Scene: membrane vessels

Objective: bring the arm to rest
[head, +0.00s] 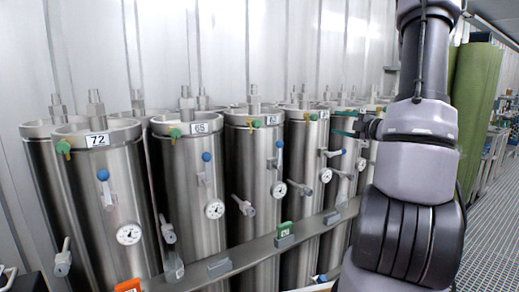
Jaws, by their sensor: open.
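My arm (408,165) stands upright at the right of the head view, with its grey and black links folded close together. My gripper (345,124) shows just left of the arm, pointing left. Its two thin teal fingers are apart, with nothing visible between them. The fingers appear in front of the upper part of the farther steel vessels; I cannot tell the distance between them. Part of the gripper's body is hidden behind the arm link.
A row of steel vessels, among them one labelled 72 (97,190) and one labelled 65 (190,180), fills the left and middle. Valves and gauges (129,234) jut out. A metal rail (255,250) runs along the front. Grating floor (495,240) lies open at right, beside a green panel (474,90).

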